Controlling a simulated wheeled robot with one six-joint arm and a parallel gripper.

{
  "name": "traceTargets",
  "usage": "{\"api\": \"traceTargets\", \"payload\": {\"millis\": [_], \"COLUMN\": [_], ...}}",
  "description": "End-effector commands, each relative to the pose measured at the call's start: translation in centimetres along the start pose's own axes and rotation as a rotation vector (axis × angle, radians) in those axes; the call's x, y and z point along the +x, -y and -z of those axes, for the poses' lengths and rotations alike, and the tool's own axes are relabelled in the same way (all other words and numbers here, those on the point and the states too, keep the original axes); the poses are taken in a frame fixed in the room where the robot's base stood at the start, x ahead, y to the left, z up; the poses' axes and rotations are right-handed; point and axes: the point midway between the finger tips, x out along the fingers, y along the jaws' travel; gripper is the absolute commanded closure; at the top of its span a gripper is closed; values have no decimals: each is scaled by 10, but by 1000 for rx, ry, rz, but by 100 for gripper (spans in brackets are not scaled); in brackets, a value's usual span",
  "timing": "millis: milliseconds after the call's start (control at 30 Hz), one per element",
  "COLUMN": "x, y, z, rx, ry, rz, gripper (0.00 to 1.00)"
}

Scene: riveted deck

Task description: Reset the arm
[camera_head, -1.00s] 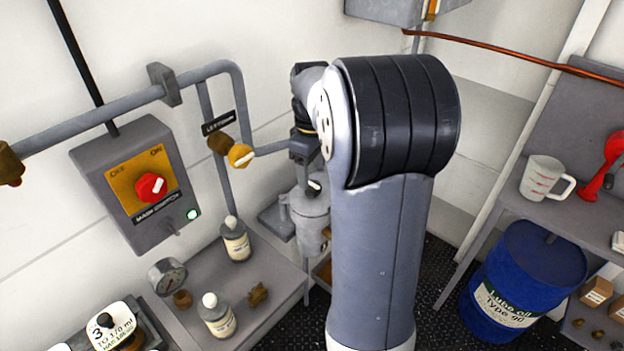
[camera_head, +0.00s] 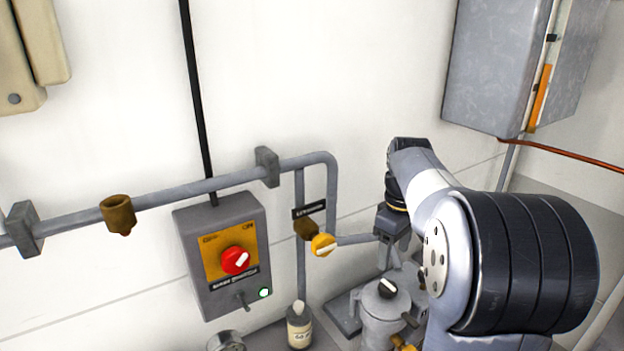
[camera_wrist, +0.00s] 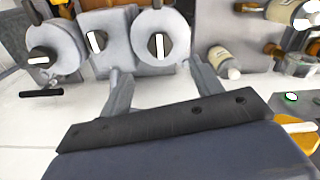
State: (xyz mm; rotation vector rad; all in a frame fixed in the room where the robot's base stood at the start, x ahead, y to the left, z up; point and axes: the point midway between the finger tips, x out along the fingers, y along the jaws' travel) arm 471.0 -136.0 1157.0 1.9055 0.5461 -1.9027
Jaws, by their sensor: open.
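My gripper shows in the wrist view (camera_wrist: 163,90), its two grey fingers spread apart with nothing between them. Beyond the fingers are round grey housings (camera_wrist: 160,38) with black-and-white knobs. In the head view my arm stands at the right, bent at a large black-ribbed joint, and its wrist hangs down near a grey canister (camera_head: 385,308) with a black knob.
A grey switch box (camera_head: 222,262) with a red knob (camera_head: 235,260) and a lit green lamp is on the wall. A pipe (camera_head: 190,190) with a yellow valve knob (camera_head: 323,244) runs beside my wrist. A grey cabinet (camera_head: 490,70) hangs upper right. A bottle (camera_head: 299,328) stands below.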

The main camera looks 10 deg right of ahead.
Motion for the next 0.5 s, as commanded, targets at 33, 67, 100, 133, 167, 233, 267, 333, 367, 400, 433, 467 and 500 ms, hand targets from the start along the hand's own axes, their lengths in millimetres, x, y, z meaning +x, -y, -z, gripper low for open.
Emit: {"api": "traceTargets", "payload": {"millis": [33,67,100,133,167,233,267,333,367,400,433,467,500], "x": [8,14,21,27,33,46,52,65,70,76,80,84,88], "y": [1,1,1,1,1,1,1,1,1,1,1,1,1], "z": [-1,-1,-1,-1,-1,-1,-1,-1,-1,-1,-1,-1,-1], "rx": [0,0,0,0,0,0,0,0,0,1,1,1,1], "ry": [4,3,4,4,5,4,4,4,4,4,4,3,3], "rz": [4,4,5,5,6,5,5,5,5,4,5,4,4], "gripper": [39,39,39,39,39,39,39,39,39,39,39,39,39]}}
